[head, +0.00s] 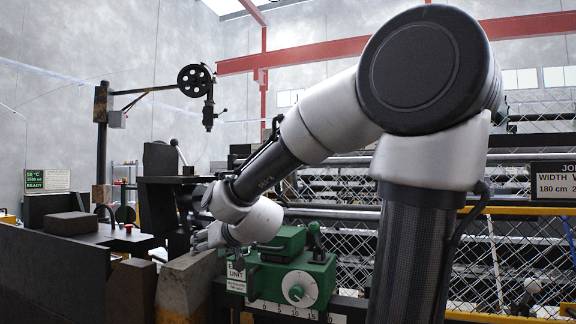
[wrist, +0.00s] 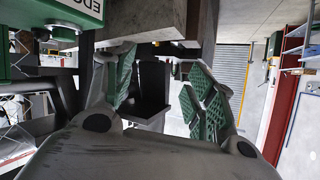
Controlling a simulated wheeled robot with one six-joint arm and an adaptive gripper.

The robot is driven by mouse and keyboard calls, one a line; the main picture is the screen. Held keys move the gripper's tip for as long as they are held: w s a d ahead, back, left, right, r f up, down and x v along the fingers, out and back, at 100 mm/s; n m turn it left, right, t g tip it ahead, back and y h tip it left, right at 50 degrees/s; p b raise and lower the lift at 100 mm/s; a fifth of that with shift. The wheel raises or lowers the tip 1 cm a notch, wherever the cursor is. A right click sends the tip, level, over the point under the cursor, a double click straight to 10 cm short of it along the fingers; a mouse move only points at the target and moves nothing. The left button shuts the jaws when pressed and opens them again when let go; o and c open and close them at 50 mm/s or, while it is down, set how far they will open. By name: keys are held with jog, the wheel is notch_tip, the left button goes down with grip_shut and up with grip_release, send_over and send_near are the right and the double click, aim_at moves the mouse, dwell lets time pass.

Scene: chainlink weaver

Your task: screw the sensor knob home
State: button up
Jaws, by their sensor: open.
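I cannot pick out the sensor knob for certain in either view. A green edge unit (head: 292,270) carries a round white dial (head: 298,290) on its front and a black-handled lever on top. Part of this unit also shows at the upper left of the wrist view (wrist: 75,12). My gripper (head: 203,238) is low at the left of the unit, mostly hidden by my wrist in the head view. In the wrist view my gripper (wrist: 160,65) has its green-padded fingers spread, with nothing held. A dark angled bracket (wrist: 150,90) shows between the fingers, at a distance I cannot tell.
A concrete-grey block (head: 188,280) stands below my gripper. A dark machine housing (head: 160,195) rises behind it. At the left are a brown block (head: 70,223), a red button (head: 128,227) and a post with a handwheel (head: 194,80). Chain-link mesh (head: 500,240) fills the right.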

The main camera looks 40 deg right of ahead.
jog(key=w+d+r+m+t+h, duration=0.3)
jog(key=d+r+m+t+h, duration=0.15)
jog(key=d+r+h, duration=0.65)
jog(key=s+d+r+m+g+h, duration=0.6)
jog(key=s+d+r+h, duration=0.15)
jog(key=s+h, duration=0.25)
jog(key=w+x, duration=0.1)
jog(key=x, duration=0.6)
jog(key=shift+a+y, duration=0.3)
jog(key=shift+y, duration=0.1)
jog(key=shift+f, duration=0.1)
jog(key=shift+c, duration=0.5)
jog(key=c, duration=0.9)
